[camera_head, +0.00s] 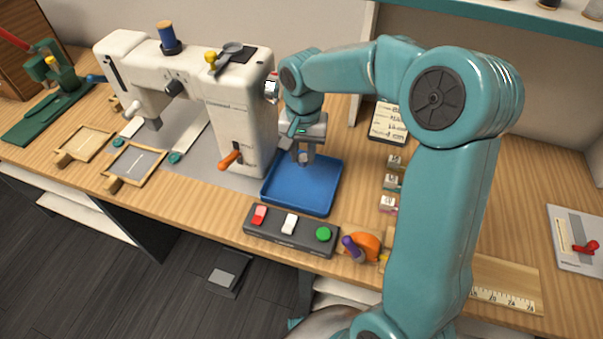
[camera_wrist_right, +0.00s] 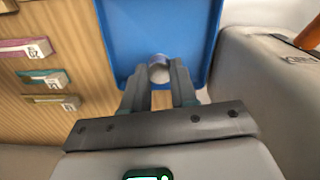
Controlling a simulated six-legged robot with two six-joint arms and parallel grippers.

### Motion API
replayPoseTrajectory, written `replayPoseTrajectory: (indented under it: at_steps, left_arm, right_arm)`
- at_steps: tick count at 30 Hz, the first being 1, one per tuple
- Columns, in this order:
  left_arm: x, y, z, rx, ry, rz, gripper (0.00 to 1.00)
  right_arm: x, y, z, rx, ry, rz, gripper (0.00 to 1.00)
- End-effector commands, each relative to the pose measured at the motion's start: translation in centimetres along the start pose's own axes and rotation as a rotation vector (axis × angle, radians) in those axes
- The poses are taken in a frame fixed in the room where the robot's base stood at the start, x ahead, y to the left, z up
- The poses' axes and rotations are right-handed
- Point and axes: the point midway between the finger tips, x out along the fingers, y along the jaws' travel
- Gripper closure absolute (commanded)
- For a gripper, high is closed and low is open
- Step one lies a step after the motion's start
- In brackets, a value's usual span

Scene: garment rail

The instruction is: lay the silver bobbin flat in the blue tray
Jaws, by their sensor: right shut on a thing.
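The blue tray (camera_head: 318,201) lies on the wooden table, right of the sewing machine's base. My right gripper (camera_head: 303,157) points down over the tray's back part. In the right wrist view the gripper (camera_wrist_right: 158,82) is shut on the silver bobbin (camera_wrist_right: 158,70), a small grey-white round piece between the fingertips. The blue tray (camera_wrist_right: 190,25) shows behind it. The fingers hide part of the bobbin, and I cannot tell whether it touches the tray floor. My left gripper is not in view.
The white sewing machine (camera_head: 237,118) stands close left of the tray. A dark panel (camera_head: 273,233) with several coloured buttons lies in front. Small labelled boxes (camera_head: 390,182) sit to the right, with an orange object (camera_head: 363,243) near the front edge.

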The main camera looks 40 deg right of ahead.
Motion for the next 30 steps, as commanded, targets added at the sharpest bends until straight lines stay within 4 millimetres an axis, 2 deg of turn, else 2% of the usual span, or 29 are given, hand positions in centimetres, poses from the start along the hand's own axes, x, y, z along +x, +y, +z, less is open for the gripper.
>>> replayPoseTrajectory:
  at_steps: [1, 3, 8, 12, 15, 27, 28, 30]
  left_arm:
    - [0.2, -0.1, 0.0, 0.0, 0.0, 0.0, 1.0]
    - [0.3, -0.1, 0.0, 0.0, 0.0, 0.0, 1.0]
    - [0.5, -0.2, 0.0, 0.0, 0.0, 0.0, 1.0]
    - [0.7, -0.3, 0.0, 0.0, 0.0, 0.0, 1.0]
    - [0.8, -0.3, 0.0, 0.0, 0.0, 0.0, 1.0]
    - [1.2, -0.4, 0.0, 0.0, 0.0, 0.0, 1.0]
    - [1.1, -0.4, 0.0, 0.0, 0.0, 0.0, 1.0]
    - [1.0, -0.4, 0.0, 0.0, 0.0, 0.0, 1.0]
  right_arm:
    - [1.3, 0.1, 0.0, 0.001, -0.004, 0.003, 1.0]
    - [2.3, 0.0, -0.1, 0.0, -0.002, 0.001, 1.0]
    - [3.7, -0.1, -0.2, 0.0, -0.001, 0.001, 1.0]
    - [6.1, -0.2, -0.3, 0.001, -0.003, 0.002, 1.0]
    - [7.2, -0.3, -0.3, 0.0, -0.002, 0.001, 1.0]
    - [7.8, -0.3, -0.4, 0.0, 0.0, 0.0, 1.0]
    - [7.7, -0.3, -0.4, 0.0, 0.0, -0.001, 0.66]
    - [7.6, -0.3, -0.4, 0.0, 0.0, -0.001, 0.47]
